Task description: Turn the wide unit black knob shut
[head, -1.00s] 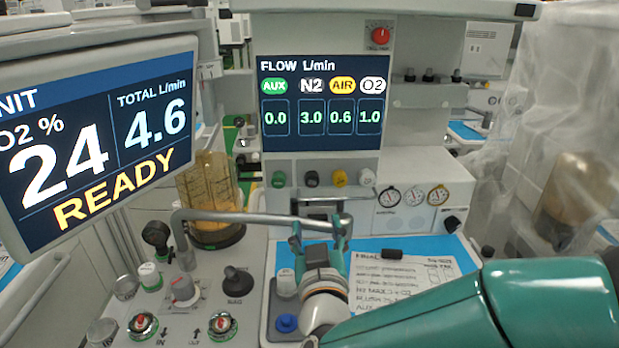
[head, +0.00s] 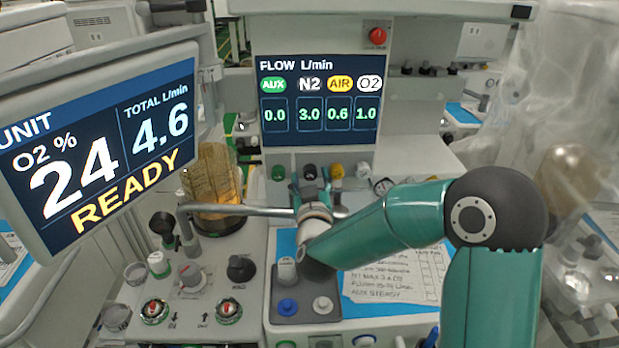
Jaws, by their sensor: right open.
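The black knob (head: 310,171) sits under the N2 column of the flow screen (head: 318,100), between the green knob (head: 278,173) and the yellow knob (head: 337,170). The N2 readout shows 3.0. My right gripper (head: 311,184) is open, pointing at the panel just below and in front of the black knob. Its fingers are spread to either side of the knob; I cannot tell whether they touch it. The gripper hides the panel below the knob. My left gripper is out of view.
A white knob (head: 363,170) is at the row's right end. A grey horizontal bar (head: 240,210) passes behind my right wrist. A tilted READY monitor (head: 100,145) fills the left. A paper sheet (head: 400,275) lies on the blue mat. A red knob (head: 377,36) is above the screen.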

